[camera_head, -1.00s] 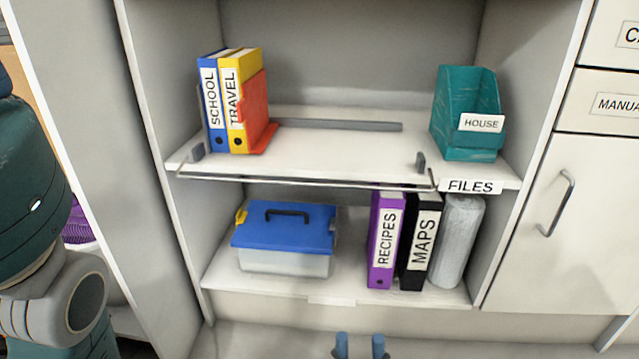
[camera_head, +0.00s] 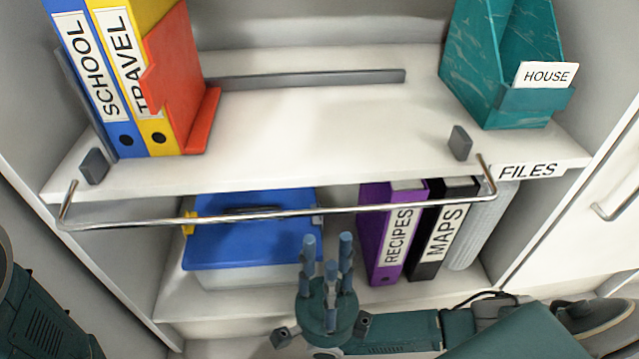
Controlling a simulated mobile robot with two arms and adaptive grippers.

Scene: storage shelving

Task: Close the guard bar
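The guard bar (camera_head: 280,213) is a thin metal rod with bent ends. It hangs lowered along the front edge of the upper shelf (camera_head: 300,140), in front of the gap above the lower shelf. Two small grey blocks stand on the shelf near its ends, a left block (camera_head: 94,166) and a right block (camera_head: 460,142). My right gripper (camera_head: 328,256) points upward below the middle of the bar, with its blue-tipped fingers spread, empty and apart from the bar. My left gripper is out of view.
Blue and yellow binders (camera_head: 140,75) with a red bookend (camera_head: 180,85) stand at left on the upper shelf. A teal file holder (camera_head: 500,65) stands at right. Below are a blue-lidded box (camera_head: 250,225), a purple binder (camera_head: 385,245) and a black binder (camera_head: 440,240).

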